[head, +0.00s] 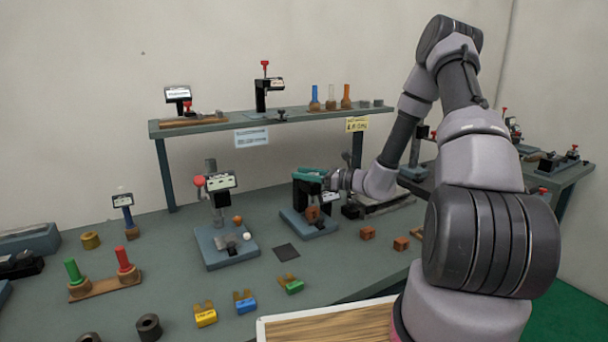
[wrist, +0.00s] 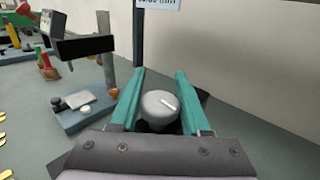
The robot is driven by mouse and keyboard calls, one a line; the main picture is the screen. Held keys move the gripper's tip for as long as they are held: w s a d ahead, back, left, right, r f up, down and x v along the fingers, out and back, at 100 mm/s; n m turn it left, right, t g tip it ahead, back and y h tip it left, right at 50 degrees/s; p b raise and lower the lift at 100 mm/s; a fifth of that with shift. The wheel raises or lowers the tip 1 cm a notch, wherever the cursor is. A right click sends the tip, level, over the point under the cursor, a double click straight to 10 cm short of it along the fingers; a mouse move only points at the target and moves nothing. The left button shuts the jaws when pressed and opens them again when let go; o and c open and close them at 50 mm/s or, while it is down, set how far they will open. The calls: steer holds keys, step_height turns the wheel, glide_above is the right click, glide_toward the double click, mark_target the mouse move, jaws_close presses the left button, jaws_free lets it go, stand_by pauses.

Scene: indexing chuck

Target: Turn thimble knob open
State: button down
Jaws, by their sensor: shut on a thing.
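The thimble knob (wrist: 158,107) is a round grey cap with a white line mark, seen from above in the wrist view. The line slants from upper left to lower right. My gripper (head: 308,175) is over the device with the blue-grey base (head: 312,231). In the wrist view the teal fingers of my gripper (wrist: 161,80) stand on both sides of the knob, shut on it. In the head view the fingers hide the knob. An orange-brown block (head: 312,214) sits on the base below, and a white display (head: 330,198) shows behind the fingers.
A similar stand with a red knob (head: 199,181) and a blue-grey base (head: 228,257) is to the left; it also shows in the wrist view (wrist: 86,113). A shelf (head: 290,119) runs behind. A dark square pad (head: 286,252) lies in front.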

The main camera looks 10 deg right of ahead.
steer(key=shift+s+a+n+g+y, duration=0.15)
steer(key=shift+n+g+y, duration=0.5)
steer(key=shift+g, duration=0.35)
steer(key=shift+c, duration=1.9)
jaws_free()
steer(key=v, duration=1.1)
